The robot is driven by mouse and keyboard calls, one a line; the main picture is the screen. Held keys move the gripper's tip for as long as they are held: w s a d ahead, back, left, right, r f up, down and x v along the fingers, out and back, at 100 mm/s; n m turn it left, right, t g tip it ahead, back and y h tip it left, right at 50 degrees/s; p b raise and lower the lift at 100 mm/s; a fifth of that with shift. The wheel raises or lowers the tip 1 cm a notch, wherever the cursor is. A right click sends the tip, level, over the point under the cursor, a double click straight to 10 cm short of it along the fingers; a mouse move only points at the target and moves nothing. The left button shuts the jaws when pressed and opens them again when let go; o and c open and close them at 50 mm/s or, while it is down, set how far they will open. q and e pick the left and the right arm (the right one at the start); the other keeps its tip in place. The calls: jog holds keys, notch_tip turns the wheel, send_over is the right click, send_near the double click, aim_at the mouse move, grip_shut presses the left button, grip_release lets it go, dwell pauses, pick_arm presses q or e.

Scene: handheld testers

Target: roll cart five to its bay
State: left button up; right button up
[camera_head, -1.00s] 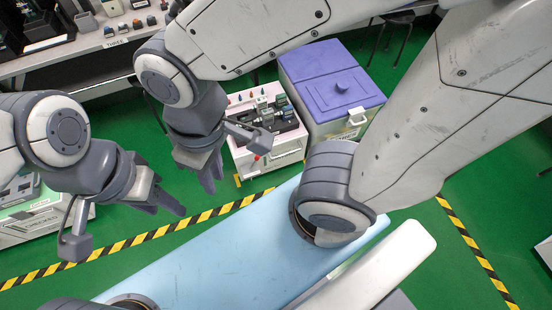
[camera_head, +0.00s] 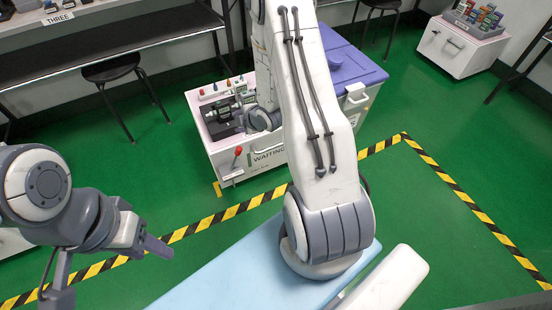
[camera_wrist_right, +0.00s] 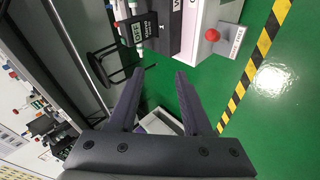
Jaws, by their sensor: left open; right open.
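A white cart (camera_head: 245,158) with a label reading "WAITING" stands on the green floor beyond the yellow-black tape. It carries a dark tray of tools and a red knob (camera_head: 238,151) at its front corner. I cannot read a number five on it. The right wrist view shows a red knob (camera_wrist_right: 212,35) beside a white panel. My left gripper (camera_head: 152,246) is open and empty at lower left, over the floor.
A purple-lidded bin (camera_head: 352,72) stands right beside the white cart. Another white cart (camera_head: 455,48) with small coloured devices stands at upper right. A black stool (camera_head: 112,68) stands by the bench marked THREE. The taped floor (camera_head: 420,215) at right is clear.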

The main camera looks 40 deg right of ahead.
jog(key=s+d+f+n+t+h+b, duration=0.15)
jog(key=d+f+b, duration=0.25)
jog(key=f, duration=0.4)
jog(key=s+d+f+m+t+y+b, duration=0.1)
jog(key=s+d+f+t+b, duration=0.15)
jog(key=d+f+b, duration=0.4)
jog(key=t+h+b, duration=0.2)
jog(key=h+b, duration=0.1)
send_near(277, 145)
jog(key=b+x, duration=0.1)
jog(key=x, duration=0.2)
jog(key=b+x, duration=0.2)
jog(key=x, duration=0.2)
jog(key=b+x, duration=0.1)
jog(key=x, duration=0.2)
jog(key=shift+w+f, duration=0.15)
jog(key=shift+f, duration=0.3)
pick_arm(q)
notch_tip(277, 145, down, 20)
jog(key=shift+f, duration=0.2)
pick_arm(e)
grip_shut()
